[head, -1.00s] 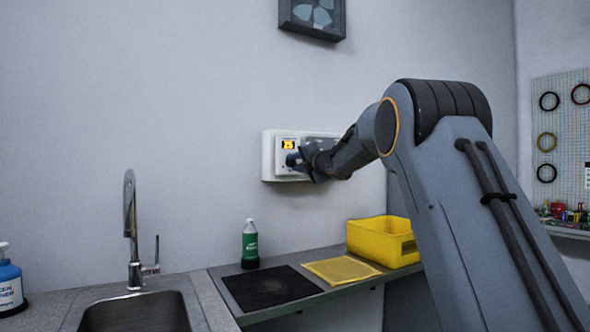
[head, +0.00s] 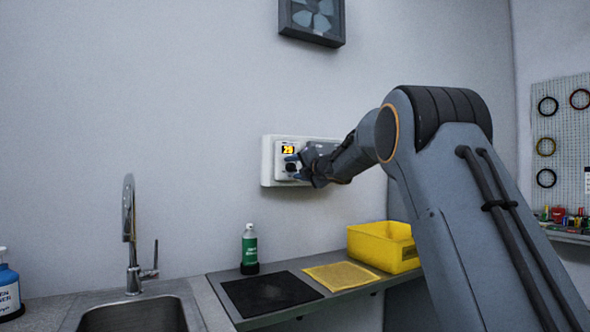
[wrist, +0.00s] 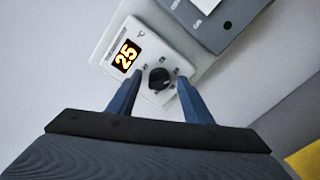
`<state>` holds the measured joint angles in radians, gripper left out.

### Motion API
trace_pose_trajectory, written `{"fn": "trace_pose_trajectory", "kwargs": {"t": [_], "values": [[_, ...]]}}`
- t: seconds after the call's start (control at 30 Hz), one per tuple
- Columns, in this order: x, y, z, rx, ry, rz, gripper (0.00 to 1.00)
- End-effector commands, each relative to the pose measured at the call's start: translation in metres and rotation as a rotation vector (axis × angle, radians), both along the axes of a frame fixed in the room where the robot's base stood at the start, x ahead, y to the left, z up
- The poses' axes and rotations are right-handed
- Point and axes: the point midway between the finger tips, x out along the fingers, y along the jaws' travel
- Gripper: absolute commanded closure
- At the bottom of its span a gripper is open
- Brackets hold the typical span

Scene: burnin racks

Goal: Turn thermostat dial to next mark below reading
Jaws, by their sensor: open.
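The thermostat (head: 287,177) is a white panel on the wall, also seen in the wrist view (wrist: 121,33). Its display (wrist: 125,55) glows orange and appears to read 25 in the wrist view. The black round dial (wrist: 159,78) sits below the display, with small printed marks around it that are too small to read. My gripper (wrist: 161,82) is open, its two blue fingers on either side of the dial, with visible gaps to it. In the head view my gripper (head: 295,167) is at the thermostat's front and covers part of it.
A grey box (wrist: 218,18) adjoins the dial panel. Below are a yellow bin (head: 385,246), a green bottle (head: 249,248), a black mat (head: 270,293), a yellow mat (head: 341,276) and a sink with a tall faucet (head: 131,235). The wall left of the thermostat is clear.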

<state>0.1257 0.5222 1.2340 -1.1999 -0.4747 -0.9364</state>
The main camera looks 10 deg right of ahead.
Motion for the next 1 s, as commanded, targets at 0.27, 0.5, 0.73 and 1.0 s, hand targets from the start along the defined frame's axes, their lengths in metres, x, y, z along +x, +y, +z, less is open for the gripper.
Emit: {"fn": "trace_pose_trajectory", "kwargs": {"t": [0.27,0.5,0.73,1.0], "values": [[-0.015,-0.006,0.001,0.0,-0.001,-0.002,0.54],[-0.05,-0.017,0.0,0.0,0.0,-0.002,0.54],[-0.071,-0.023,0.0,0.0,0.0,0.0,0.54],[-0.075,-0.024,0.0,0.0,0.0,0.0,0.54]]}}
